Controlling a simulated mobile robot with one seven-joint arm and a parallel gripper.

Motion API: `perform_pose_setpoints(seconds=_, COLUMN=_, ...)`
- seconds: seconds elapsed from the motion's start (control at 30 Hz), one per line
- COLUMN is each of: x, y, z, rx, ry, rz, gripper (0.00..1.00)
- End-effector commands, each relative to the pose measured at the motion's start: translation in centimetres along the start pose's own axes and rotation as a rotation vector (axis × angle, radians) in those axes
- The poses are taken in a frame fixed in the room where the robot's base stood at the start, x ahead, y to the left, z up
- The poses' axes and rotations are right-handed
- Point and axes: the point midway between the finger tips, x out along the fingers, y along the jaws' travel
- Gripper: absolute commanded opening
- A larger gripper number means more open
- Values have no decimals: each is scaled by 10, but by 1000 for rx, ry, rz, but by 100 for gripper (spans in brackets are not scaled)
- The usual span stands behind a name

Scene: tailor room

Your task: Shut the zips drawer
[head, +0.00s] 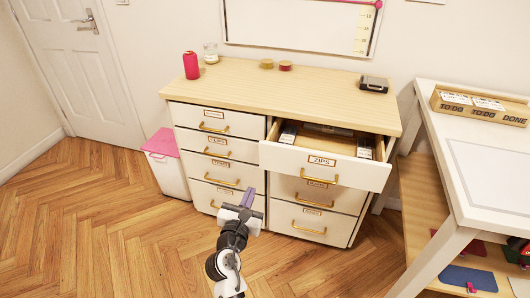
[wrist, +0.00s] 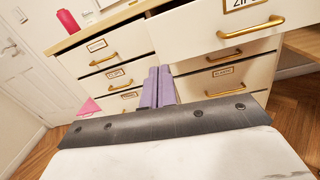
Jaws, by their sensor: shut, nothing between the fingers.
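The zips drawer (head: 324,163) is the top right drawer of the wooden-topped cabinet (head: 282,90), and it is pulled out. It has a white front, a "ZIPS" label and a brass handle. Dark boxes show inside it. In the wrist view the drawer front (wrist: 224,32) is at the upper right, seen from below its level. My gripper (head: 248,197) is shut and empty, in front of the cabinet, lower than the zips drawer and to its left. Its purple fingers (wrist: 158,87) are together in the wrist view. It appears apart from the drawer.
The other cabinet drawers, such as the top left one (head: 214,120), are shut. A white table (head: 490,165) stands close on the right. A pink-lidded bin (head: 166,166) stands left of the cabinet. The wooden floor (head: 120,240) at the left is clear.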

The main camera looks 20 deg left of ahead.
Motion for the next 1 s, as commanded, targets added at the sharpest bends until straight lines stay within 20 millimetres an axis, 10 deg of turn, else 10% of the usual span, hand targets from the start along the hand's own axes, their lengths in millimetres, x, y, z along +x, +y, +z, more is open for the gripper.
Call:
perform_pose_setpoints(seconds=0.27, x=10, y=-18, z=-11, rx=-120, ry=17, rz=-48, gripper=0)
perform_pose_setpoints(seconds=1.0, x=135, y=-22, z=-13, rx=-113, ry=17, rz=-45, gripper=0)
